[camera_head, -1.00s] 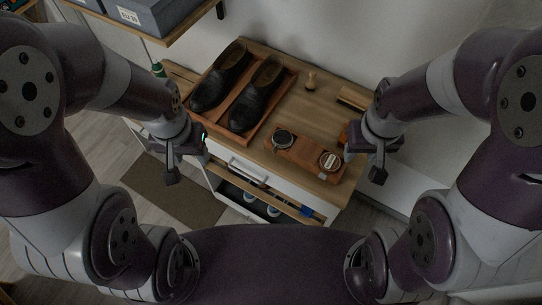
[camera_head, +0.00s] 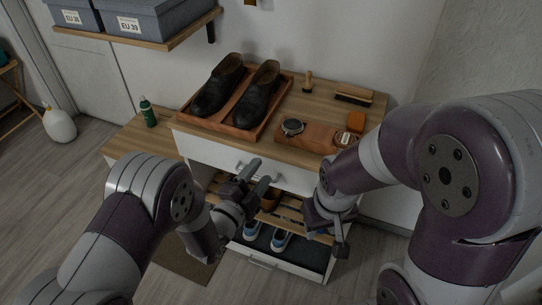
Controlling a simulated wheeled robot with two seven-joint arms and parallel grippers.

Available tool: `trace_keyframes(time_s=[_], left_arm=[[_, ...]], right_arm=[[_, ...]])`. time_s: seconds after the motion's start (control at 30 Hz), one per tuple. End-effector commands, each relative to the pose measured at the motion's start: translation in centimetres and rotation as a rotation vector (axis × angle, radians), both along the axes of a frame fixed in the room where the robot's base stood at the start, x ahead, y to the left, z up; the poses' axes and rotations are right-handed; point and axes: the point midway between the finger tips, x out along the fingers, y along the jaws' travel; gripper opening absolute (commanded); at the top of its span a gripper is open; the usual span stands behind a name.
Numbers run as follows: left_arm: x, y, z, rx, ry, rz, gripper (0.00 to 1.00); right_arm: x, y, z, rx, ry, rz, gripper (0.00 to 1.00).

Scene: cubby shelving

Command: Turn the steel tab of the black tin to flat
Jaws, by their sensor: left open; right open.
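A small dark round tin (camera_head: 292,127) sits at the left end of a reddish-brown holder (camera_head: 318,136) on the cabinet top. A second tin with a pale label (camera_head: 343,140) sits at the holder's right end, partly behind my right arm. The steel tab is too small to make out. My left gripper (camera_head: 250,176) is open and empty in front of the cabinet's drawer, below and left of the dark tin. My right gripper (camera_head: 328,222) is open and empty, low in front of the cabinet's right side, below the holder.
Black shoes (camera_head: 254,95) stand in a wooden tray (camera_head: 189,125) on the cabinet top (camera_head: 305,104). A brush (camera_head: 353,96), a small wooden dauber (camera_head: 307,82) and an orange block (camera_head: 356,121) lie behind the holder. A green bottle (camera_head: 148,113) stands left. Grey boxes (camera_head: 147,18) sit on a shelf above.

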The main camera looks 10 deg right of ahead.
Motion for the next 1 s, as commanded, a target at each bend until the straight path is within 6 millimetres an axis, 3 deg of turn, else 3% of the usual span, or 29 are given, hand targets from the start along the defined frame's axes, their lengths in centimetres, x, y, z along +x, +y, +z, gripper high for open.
trace_keyframes(time_s=[0.17, 0.5, 0.67, 0.93, 1.0], left_arm=[[2.0, -1.7, 0.2, 0.017, -0.025, 0.0, 0.49], [8.1, -6.9, 0.2, 0.015, -0.021, 0.002, 0.49], [9.4, -8.0, 0.2, 0.016, -0.019, 0.003, 0.49], [9.6, -8.1, 0.2, 0.017, -0.019, 0.003, 0.49], [9.6, -8.1, 0.2, 0.017, -0.019, 0.003, 0.26]], right_arm=[[0.0, 0.0, 0.1, 0.0, 0.001, 0.0, 0.43], [0.0, 0.0, 0.3, 0.0, 0.001, 0.0, 0.43], [0.0, 0.0, 0.3, 0.0, 0.001, 0.0, 0.43], [0.0, 0.0, 0.3, 0.0, 0.001, 0.0, 0.43], [0.0, 0.0, 0.3, 0.0, 0.001, 0.0, 0.43]])
